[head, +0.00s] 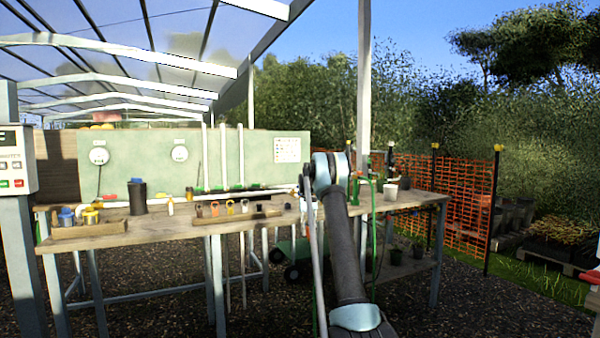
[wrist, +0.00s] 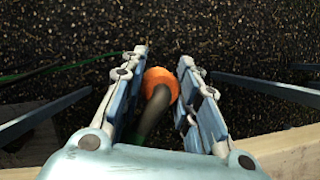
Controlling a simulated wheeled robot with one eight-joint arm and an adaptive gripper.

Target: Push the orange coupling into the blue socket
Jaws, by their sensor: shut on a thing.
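The orange coupling (wrist: 160,82) is a ring-shaped piece on the end of a dark hose (wrist: 151,118), seen in the wrist view. My gripper (wrist: 162,62) is shut on it, with one finger on each side. The hose runs back from the coupling towards my palm. In the head view my arm hides the gripper and the coupling. I cannot make out the blue socket for certain. A small blue piece (head: 66,216) stands in a tray at the left end of the bench, but I cannot tell what it is.
The wooden bench (head: 160,226) holds a left tray (head: 88,230), a rack of small coloured rings (head: 237,214) and a dark cylinder (head: 138,198). Upright pipes (head: 241,155) stand along the green back panel (head: 215,148). Dark gravel lies below.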

